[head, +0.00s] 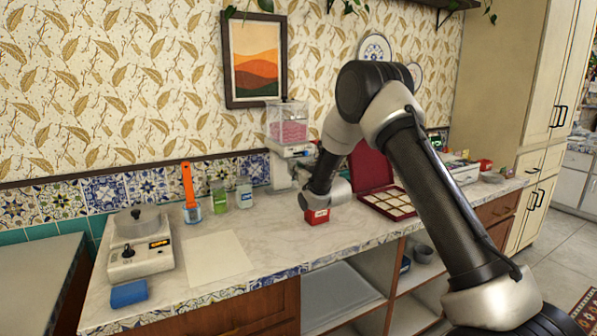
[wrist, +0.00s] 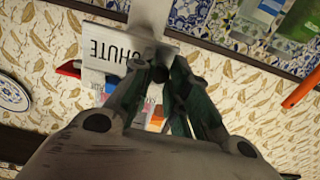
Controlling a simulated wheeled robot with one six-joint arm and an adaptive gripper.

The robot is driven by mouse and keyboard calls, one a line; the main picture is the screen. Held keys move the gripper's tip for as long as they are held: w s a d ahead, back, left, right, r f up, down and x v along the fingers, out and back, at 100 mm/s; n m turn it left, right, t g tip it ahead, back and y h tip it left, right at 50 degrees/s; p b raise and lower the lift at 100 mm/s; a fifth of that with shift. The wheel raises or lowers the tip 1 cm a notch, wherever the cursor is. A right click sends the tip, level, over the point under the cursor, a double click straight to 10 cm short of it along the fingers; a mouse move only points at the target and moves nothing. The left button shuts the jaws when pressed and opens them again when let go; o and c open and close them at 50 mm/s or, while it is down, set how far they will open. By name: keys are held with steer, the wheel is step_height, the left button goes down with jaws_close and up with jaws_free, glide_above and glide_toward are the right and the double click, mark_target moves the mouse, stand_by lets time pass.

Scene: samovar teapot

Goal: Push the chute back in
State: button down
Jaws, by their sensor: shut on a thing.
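The dispenser (head: 283,172) stands against the tiled wall, with a clear hopper (head: 288,125) of pink contents on a white body. My forearm and wrist cover part of its right side in the head view. In the wrist view, which is upside down, a white plate (wrist: 100,55) lettered CHUTE shows beyond my fingers. A pale grey bar, seemingly the chute (wrist: 150,18), meets my fingertips. My gripper (wrist: 160,75) is closed around its end. In the head view my gripper is hidden behind my wrist, so how far out the chute stands cannot be told.
An open red case (head: 388,202) lies to the right. Two jars (head: 243,192) (head: 219,196), an orange spatula (head: 188,187), a hotplate with pot (head: 137,240) and a blue sponge (head: 128,294) are to the left. Counter around the paper (head: 217,258) is free.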

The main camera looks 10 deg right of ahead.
steer(key=c, duration=1.3)
jaws_free()
steer(key=shift+w, duration=0.2)
steer(key=shift+c, duration=0.2)
steer(key=shift+s, duration=0.15)
steer(key=v, duration=1.1)
steer(key=shift+s, duration=0.35)
steer(key=shift+d, duration=0.1)
steer(key=shift+r, duration=0.1)
